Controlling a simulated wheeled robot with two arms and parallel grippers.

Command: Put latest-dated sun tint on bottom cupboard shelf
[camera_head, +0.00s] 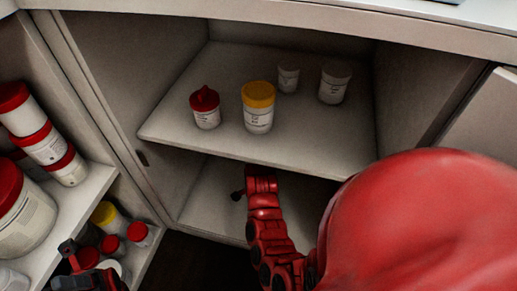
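The open cupboard has an upper shelf (190,135) and a bottom shelf (215,200). On the upper shelf stand a red-capped jar (206,110), a larger yellow-lidded jar (258,112) and two white-lidded jars (288,78) (334,85). Their labels are too small to read, so I cannot tell which is the latest-dated sun tint. My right gripper (247,192) is at the bottom shelf opening, below the upper shelf's front edge; its fingers are mostly hidden. My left gripper (72,258) is at the lower left, beside the side shelves; its opening is unclear.
At left, an open shelf unit (90,195) holds red-lidded jars (43,143) above. Lower down are a yellow-lidded jar (108,215) and several smaller red-lidded ones (138,233). The visible part of the bottom cupboard shelf looks bare. The upper shelf edge overhangs my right gripper.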

